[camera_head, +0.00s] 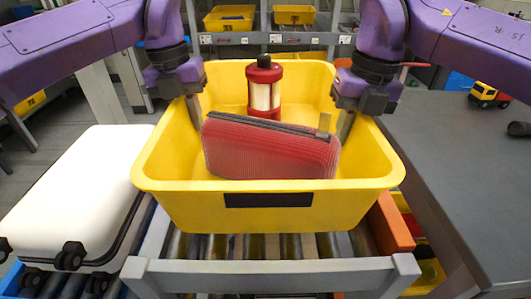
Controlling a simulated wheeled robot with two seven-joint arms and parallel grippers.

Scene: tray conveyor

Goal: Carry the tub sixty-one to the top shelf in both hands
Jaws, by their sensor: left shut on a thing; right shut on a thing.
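A yellow tub (270,209) is in the middle of the view, above the end of a roller conveyor. It holds a red zipped pouch (268,150) and a red lantern-like object (264,88) with a pale middle. A dark blank label is on its front, with no readable number. My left gripper (194,112) is shut on the tub's left wall. My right gripper (346,125) is shut on the right wall. Whether the tub's base touches the rollers cannot be told.
A shelf rack (270,38) with smaller yellow tubs (230,17) stands at the back. A white suitcase (75,195) lies at left. A dark grey table (465,170) at right bears a toy truck (488,95). The conveyor's grey end bar (270,273) is in front.

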